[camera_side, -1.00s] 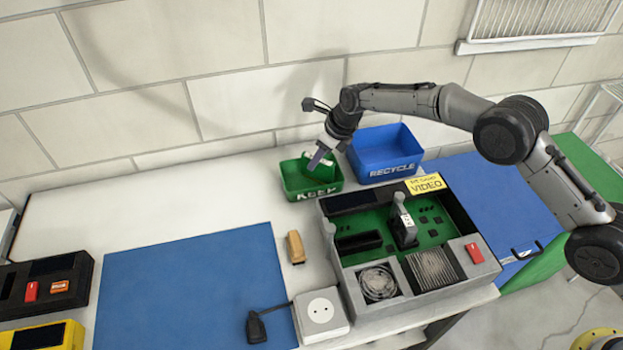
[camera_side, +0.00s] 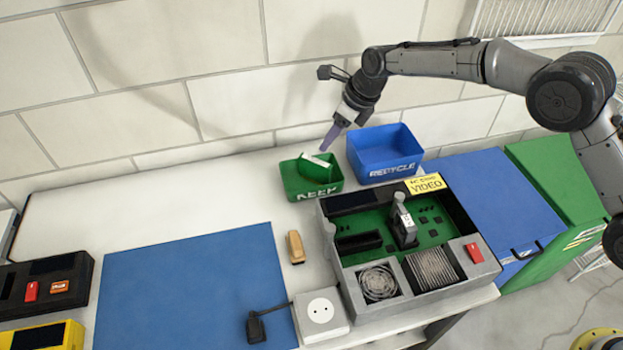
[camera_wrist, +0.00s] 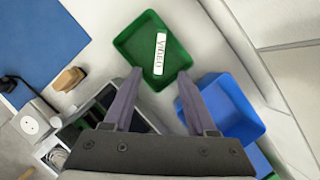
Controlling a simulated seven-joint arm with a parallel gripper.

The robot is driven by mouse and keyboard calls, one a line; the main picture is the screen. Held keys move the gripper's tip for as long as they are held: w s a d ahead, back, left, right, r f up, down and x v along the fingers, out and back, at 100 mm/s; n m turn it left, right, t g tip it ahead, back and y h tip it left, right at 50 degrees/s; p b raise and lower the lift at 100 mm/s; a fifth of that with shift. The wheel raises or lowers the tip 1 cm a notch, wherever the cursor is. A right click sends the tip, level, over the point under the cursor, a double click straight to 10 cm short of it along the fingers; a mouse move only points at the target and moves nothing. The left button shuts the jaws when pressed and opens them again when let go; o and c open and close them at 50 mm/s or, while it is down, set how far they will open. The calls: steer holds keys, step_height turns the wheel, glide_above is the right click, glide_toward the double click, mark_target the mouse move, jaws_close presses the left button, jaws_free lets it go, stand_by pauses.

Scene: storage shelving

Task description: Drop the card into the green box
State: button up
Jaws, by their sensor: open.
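The card (camera_side: 316,169), green with a white edge strip, rests inside the green box (camera_side: 312,192) marked KEEP, tilted against its back wall in the side view. In the wrist view the card's white strip (camera_wrist: 160,54), lettered VIDEO, shows inside the green box (camera_wrist: 125,43). My gripper (camera_side: 328,147) is above the box's back right side, apart from the card. In the wrist view my gripper (camera_wrist: 160,80) has its two fingers spread with nothing between them.
A blue RECYCLE box (camera_side: 385,169) stands right of the green one. An open grey device (camera_side: 345,278) with a yellow VIDEO label (camera_side: 426,184) sits in front. A tan block (camera_side: 296,247) and a white socket box (camera_side: 321,315) lie left of the device.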

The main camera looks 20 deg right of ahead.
steer(key=shift+v, duration=2.15)
